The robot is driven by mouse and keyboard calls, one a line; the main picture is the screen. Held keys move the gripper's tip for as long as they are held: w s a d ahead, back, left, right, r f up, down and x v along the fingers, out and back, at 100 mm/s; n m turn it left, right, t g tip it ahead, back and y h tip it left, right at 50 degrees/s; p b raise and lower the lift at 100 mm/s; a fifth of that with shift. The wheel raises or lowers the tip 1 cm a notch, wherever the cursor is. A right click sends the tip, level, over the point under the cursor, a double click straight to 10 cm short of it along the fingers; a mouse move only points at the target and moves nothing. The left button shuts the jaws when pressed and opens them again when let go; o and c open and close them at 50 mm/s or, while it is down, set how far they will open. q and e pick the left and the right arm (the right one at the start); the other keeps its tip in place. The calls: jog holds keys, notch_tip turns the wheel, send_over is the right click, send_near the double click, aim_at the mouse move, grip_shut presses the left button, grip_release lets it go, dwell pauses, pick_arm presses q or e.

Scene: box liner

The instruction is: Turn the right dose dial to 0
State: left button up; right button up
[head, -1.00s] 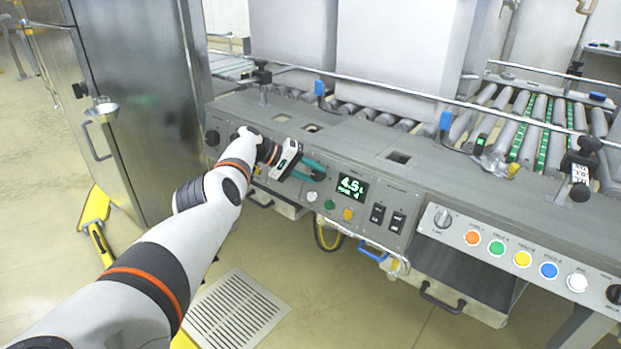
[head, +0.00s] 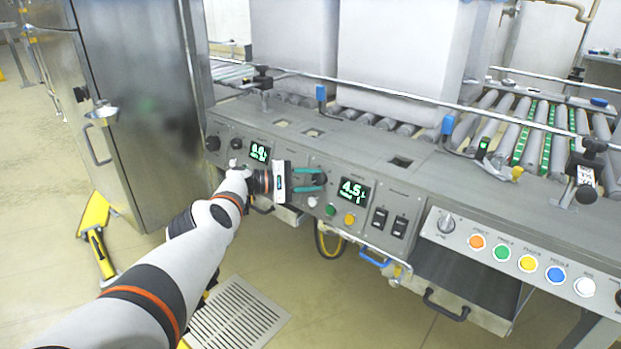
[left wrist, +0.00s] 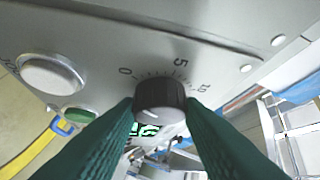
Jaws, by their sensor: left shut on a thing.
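The right dose dial, a black round knob, sits in the middle of the left wrist view (left wrist: 160,94), below a printed scale marked 0, 5 and 10. Its pointer is hard to make out. My left gripper (head: 319,179), with teal fingers, is shut on the dial, one finger on each side of it in the left wrist view (left wrist: 160,103). The green display (head: 353,191) to the right of the dial reads 4.5 L; its smaller second line is hard to read. My right gripper is in neither view.
Below the display are white, green and yellow buttons (head: 350,219) and black rocker switches (head: 389,219). Another green display (head: 259,152), reading about 0.0, is to the left. A steel cabinet (head: 135,90) stands at the left. A conveyor with large white boxes (head: 400,50) lies behind the panel.

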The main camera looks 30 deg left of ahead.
pick_arm(q)
jog(key=shift+d+f+n+t, duration=0.2)
jog(key=shift+d+n+t, duration=0.15)
jog(key=shift+n, duration=0.15)
jog(key=o, duration=0.7)
jog(key=shift+c, duration=0.2)
jog(key=o, duration=0.3)
jog(key=shift+w+d+r, duration=0.1)
jog(key=shift+d, duration=0.1)
jog(key=shift+o, duration=0.2)
jog(key=shift+a, duration=0.15)
